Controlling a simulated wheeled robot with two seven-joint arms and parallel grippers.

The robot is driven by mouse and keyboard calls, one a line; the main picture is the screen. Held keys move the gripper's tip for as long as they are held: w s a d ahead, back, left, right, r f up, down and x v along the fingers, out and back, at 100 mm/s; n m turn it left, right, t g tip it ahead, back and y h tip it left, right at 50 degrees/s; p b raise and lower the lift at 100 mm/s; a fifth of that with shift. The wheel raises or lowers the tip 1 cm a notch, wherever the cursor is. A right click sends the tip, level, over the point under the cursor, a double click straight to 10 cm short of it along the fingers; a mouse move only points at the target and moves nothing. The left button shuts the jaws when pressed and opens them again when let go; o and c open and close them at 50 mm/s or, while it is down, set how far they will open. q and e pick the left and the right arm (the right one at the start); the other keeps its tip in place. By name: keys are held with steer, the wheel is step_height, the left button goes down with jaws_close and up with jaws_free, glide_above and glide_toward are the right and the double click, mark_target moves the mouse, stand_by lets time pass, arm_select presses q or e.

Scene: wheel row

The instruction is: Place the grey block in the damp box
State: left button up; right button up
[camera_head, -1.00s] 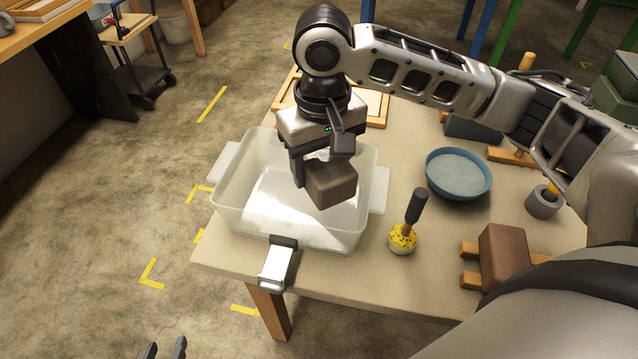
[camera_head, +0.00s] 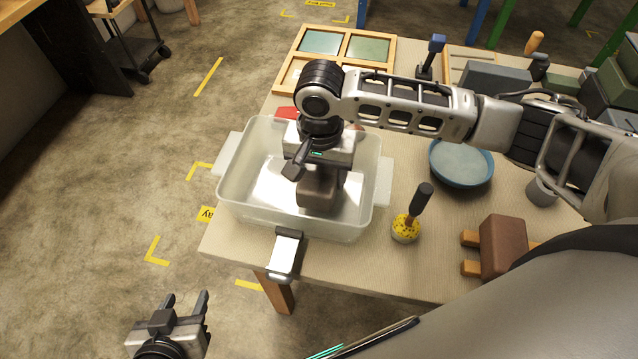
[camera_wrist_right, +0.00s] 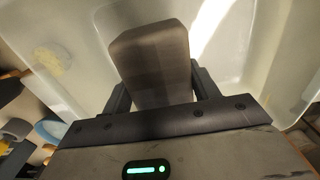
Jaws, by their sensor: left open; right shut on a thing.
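The grey block (camera_head: 318,192) is a brownish-grey block held in my right gripper (camera_head: 318,172), inside the walls of the damp box. The damp box (camera_head: 240,208) is a translucent white plastic tub with side handles, on the table. In the right wrist view the block (camera_wrist_right: 152,62) sits between the two fingers of my right gripper (camera_wrist_right: 160,85), with the pale box floor around it. I cannot tell whether the block touches the floor. My left gripper (camera_head: 184,300) is open and empty at the lower left, over the floor beside the table.
A blue bowl of water (camera_head: 461,163) and a yellow sponge tool with dark handle (camera_head: 406,228) stand right of the box. A brown block (camera_head: 503,247) rests on wooden strips. A framed tile tray (camera_head: 345,42) lies behind. A metal clip (camera_head: 284,254) sits at the front edge.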

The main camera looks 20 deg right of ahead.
mark_target(320, 170)
steer(key=shift+w+f, duration=0.1)
steer(key=shift+f, duration=1.75)
steer(key=shift+f, duration=0.15)
steer(key=o, duration=1.6)
step_height(320, 170, up, 12)
steer(key=shift+r+p, duration=0.1)
steer(key=shift+p, duration=0.2)
